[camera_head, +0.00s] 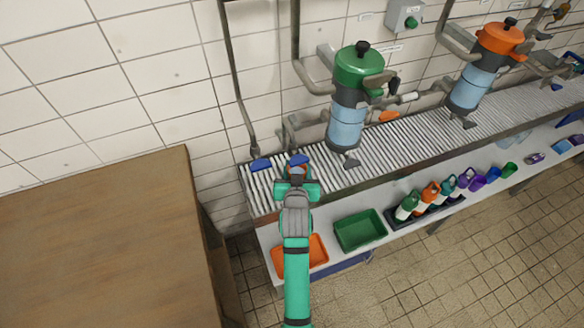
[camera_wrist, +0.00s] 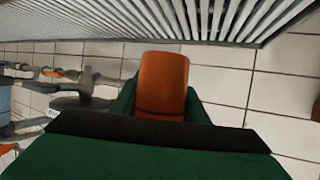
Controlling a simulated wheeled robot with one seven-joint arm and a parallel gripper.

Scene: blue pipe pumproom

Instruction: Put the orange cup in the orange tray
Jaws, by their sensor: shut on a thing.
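The orange cup (camera_wrist: 163,85) is held between the fingers of my gripper (camera_wrist: 160,105) in the wrist view. In the head view my gripper (camera_head: 297,180) is over the left end of the slatted metal rack, and it hides most of the cup. The orange tray (camera_head: 319,250) is on the lower white shelf, nearer than the gripper. My arm crosses over the tray and covers its middle. The tray's visible parts look empty.
A green tray (camera_head: 360,231) sits right of the orange tray. Several coloured bottles (camera_head: 430,193) stand in a dark holder farther right. The slatted rack (camera_head: 385,155) carries a green-topped pump (camera_head: 358,66) and an orange-topped pump (camera_head: 499,40). A wooden surface (camera_head: 100,245) is at left.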

